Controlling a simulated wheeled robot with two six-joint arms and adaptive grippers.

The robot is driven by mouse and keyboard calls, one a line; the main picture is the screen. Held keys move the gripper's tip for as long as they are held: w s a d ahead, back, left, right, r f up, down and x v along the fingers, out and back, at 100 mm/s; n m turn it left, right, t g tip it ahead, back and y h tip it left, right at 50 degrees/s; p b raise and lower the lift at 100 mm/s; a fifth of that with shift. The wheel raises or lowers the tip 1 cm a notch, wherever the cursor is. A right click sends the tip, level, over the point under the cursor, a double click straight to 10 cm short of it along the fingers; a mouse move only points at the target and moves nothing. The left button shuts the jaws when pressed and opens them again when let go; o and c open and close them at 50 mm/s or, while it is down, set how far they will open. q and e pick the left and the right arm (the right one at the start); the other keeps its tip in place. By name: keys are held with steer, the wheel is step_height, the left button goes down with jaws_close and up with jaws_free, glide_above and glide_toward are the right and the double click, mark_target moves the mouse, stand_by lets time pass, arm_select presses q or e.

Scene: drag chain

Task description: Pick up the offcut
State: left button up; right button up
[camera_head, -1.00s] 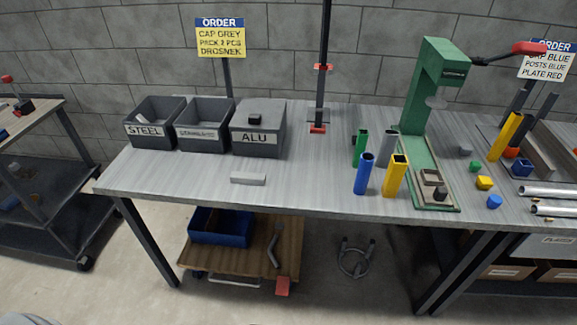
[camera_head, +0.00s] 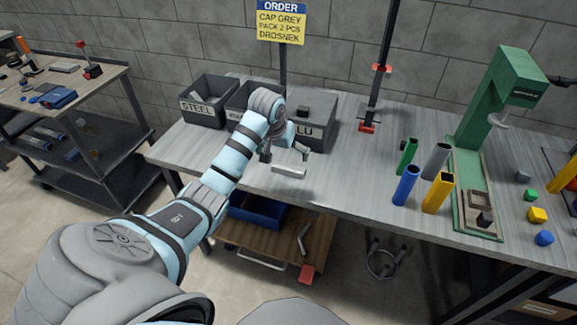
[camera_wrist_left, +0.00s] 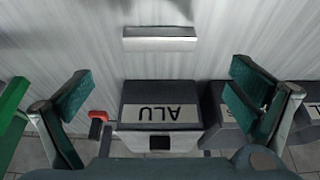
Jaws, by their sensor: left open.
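The offcut, a short silver-grey bar (camera_head: 289,171), lies flat on the grey workbench in front of the bins. It also shows whole near the top of the left wrist view (camera_wrist_left: 159,39). My left gripper (camera_head: 284,154) is open and empty, just behind and above the bar in the head view. In the left wrist view its two green-padded fingers (camera_wrist_left: 160,95) stand wide apart, with the bar beyond them and not between them. My right gripper is not in view.
Grey bins stand behind the gripper: STEEL (camera_head: 203,108), a middle one partly hidden by my arm, and ALU (camera_head: 321,134) with a dark block on top. Coloured tubes (camera_head: 406,185) and a green press (camera_head: 490,110) stand to the right. The bench around the bar is clear.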

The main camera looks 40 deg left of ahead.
mark_target(288, 167)
arm_select(q)
steer(key=b+x, duration=0.3)
steer(key=x, duration=0.7)
steer(key=shift+w+f, duration=0.1)
steer(key=shift+f, duration=0.15)
steer(key=shift+w+a+f, duration=0.15)
steer(key=shift+w+f, duration=0.05)
steer(key=shift+f, duration=0.1)
steer(key=shift+r, duration=0.1)
steer(key=c, duration=1)
steer(key=shift+o, duration=0.2)
step_height(288, 167, up, 20)
steer(key=p, duration=0.3)
